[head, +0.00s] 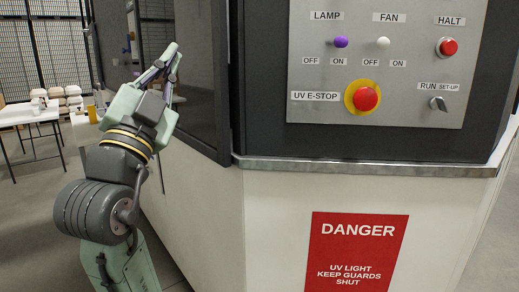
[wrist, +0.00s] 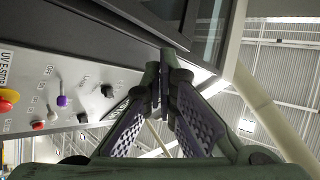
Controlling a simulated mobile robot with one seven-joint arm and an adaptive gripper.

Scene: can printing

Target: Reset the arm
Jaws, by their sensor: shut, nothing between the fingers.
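My arm stands folded upward at the left of the head view. My gripper (head: 174,50) is shut and empty, pointing up in front of the machine's dark window. In the wrist view my gripper (wrist: 166,62) shows with its fingertips together and nothing between them. The control panel (head: 425,30) is to the right of my gripper, well apart from it in the head view. It carries a purple lamp switch (head: 341,42), a white fan switch (head: 383,42), a red halt button (head: 447,47), a red UV e-stop (head: 366,98) on a yellow ring and a run/set-up key switch (head: 438,103).
The white machine cabinet (head: 275,210) with a red danger sign (head: 356,252) fills the right and centre. A white table (head: 28,115) with pale items stands at the far left. Grey floor (head: 45,220) is open at the lower left.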

